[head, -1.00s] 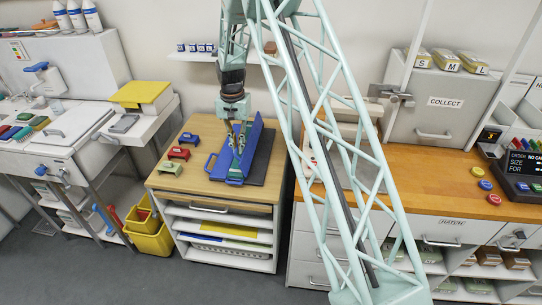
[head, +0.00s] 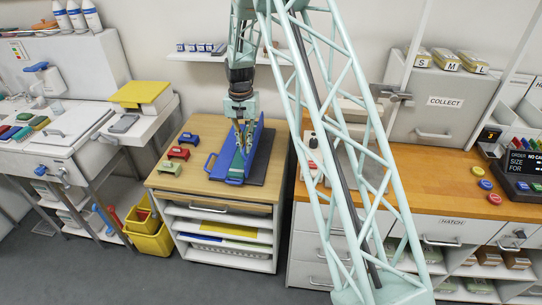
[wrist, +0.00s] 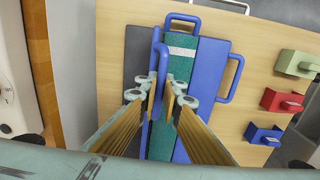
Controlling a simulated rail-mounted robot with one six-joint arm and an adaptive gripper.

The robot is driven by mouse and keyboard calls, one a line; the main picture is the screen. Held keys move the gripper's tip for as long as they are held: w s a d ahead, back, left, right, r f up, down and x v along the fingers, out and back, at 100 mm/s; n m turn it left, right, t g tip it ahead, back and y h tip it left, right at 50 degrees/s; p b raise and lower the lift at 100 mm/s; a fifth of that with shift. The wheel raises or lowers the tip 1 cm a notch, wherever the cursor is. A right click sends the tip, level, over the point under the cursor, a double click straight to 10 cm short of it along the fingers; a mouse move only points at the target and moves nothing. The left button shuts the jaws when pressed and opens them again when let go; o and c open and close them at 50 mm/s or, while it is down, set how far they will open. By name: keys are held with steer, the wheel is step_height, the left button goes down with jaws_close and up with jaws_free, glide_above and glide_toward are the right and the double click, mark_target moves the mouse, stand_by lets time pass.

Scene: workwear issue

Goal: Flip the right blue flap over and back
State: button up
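The folding board lies on the wooden top. Its right blue flap (head: 258,135) stands up roughly on edge. It shows nearly edge-on in the wrist view, with its loop handle (wrist: 157,50) between my fingers. My gripper (head: 240,143) points down over the board. In the wrist view my gripper (wrist: 161,98) looks closed around that handle; the exact contact is partly hidden. The left blue flap (wrist: 204,70) lies flat, with its own handle (wrist: 234,80). A green item (wrist: 179,68) with a pale label lies along the middle of the board.
A dark mat (head: 262,160) lies right of the raised flap. Blue (head: 189,138), red (head: 178,152) and green (head: 168,168) blocks stand left of the board. A wooden counter (head: 440,185) is on the right, and a wall shelf (head: 215,56) hangs behind.

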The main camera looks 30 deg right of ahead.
steer(key=shift+s+d+f, duration=0.2)
steer(key=shift+s+d, duration=0.3)
steer(key=shift+s, duration=0.1)
steer(key=shift+s+d+f+b, duration=0.1)
steer(key=shift+s+d+b, duration=0.15)
steer(key=shift+d, duration=0.2)
steer(key=shift+s+d+f+b, duration=0.1)
steer(key=shift+s+d, duration=0.2)
steer(key=shift+d, duration=0.1)
steer(key=shift+s+d+f+b, duration=0.2)
steer(key=shift+s+d, duration=0.1)
steer(key=shift+d, duration=0.2)
steer(key=shift+s+d+f+b, duration=0.15)
steer(key=shift+s+d, duration=0.1)
steer(key=shift+d, duration=0.2)
steer(key=shift+r, duration=0.1)
